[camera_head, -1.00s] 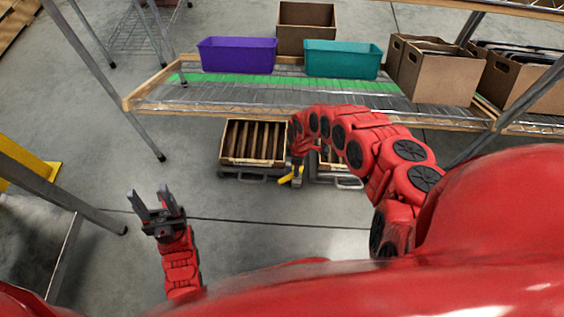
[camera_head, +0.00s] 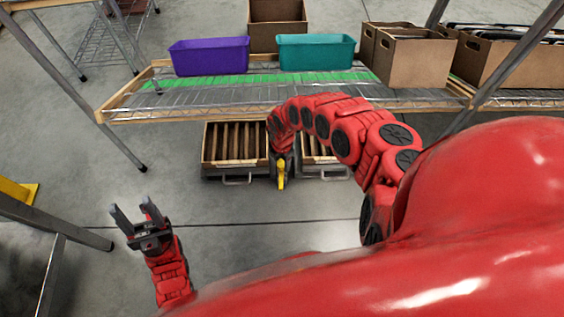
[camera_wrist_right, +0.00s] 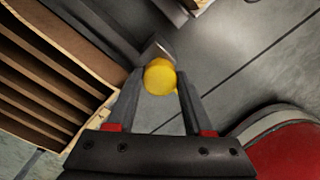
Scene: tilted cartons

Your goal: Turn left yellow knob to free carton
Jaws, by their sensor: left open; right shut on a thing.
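A yellow knob (camera_head: 281,178) shows below the shelf, in front of the gap between two slatted brown cartons. My right gripper (camera_head: 281,157) reaches down to it from above. In the right wrist view the yellow knob (camera_wrist_right: 159,78) is between the two fingertips, and the jaws are shut on it. The left carton (camera_head: 235,145) sits on a dark base with a metal handle. The right carton (camera_head: 320,147) is partly hidden behind my right arm. My left gripper (camera_head: 135,215) is open and empty at the lower left, well away from the cartons.
A wire shelf with a wooden edge (camera_head: 215,113) stands over the cartons. It holds a purple bin (camera_head: 208,57), a teal bin (camera_head: 316,54) and brown boxes (camera_head: 410,57). A grey metal leg stands at the left. The floor in front is clear.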

